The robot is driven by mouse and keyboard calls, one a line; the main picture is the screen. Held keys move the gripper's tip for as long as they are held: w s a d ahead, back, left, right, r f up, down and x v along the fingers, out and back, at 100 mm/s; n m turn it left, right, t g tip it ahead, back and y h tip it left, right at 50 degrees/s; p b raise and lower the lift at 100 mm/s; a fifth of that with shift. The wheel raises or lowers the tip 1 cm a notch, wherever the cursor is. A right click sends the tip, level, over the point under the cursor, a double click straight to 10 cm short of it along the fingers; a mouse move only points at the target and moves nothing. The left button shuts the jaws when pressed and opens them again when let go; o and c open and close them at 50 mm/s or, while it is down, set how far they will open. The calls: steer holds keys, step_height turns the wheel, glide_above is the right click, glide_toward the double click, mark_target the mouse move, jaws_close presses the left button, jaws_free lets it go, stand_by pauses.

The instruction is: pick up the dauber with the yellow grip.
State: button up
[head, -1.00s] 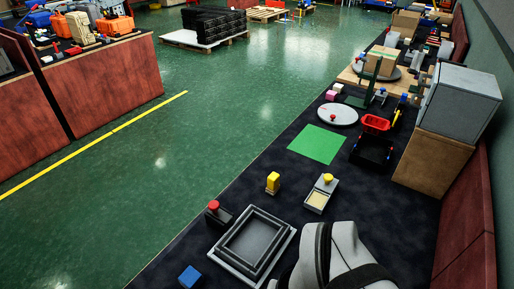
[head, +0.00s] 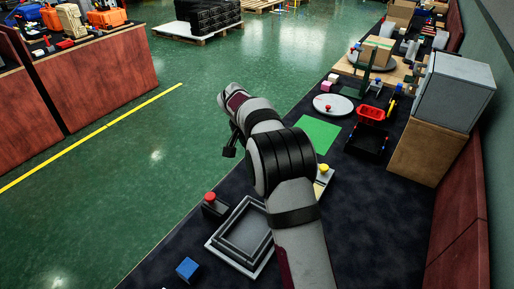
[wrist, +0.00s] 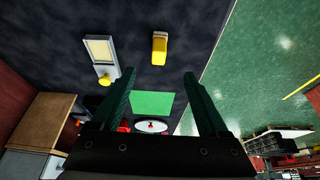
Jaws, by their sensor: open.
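A yellow block-shaped piece (wrist: 159,48), which looks like the dauber with the yellow grip, is on the dark table in the wrist view. It lies beyond my fingertips, roughly in line with the gap between them, and apart from them. In the head view my arm hides it. A flat piece with a pale pad and yellow knob (wrist: 100,55) is left of it; its knob also shows in the head view (head: 324,168). My gripper (wrist: 158,73) is open and empty; in the head view its dark fingers (head: 230,145) appear small beside the wrist, against the floor.
A grey stepped frame (head: 222,243), a red-knobbed dark block (head: 211,205) and a blue cube (head: 188,268) are on the near table. The table's left edge borders open floor.

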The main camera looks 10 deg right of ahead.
steer(key=x, duration=1.6)
steer(key=shift+w+d, duration=0.2)
steer(key=shift+d, duration=0.2)
jaws_close()
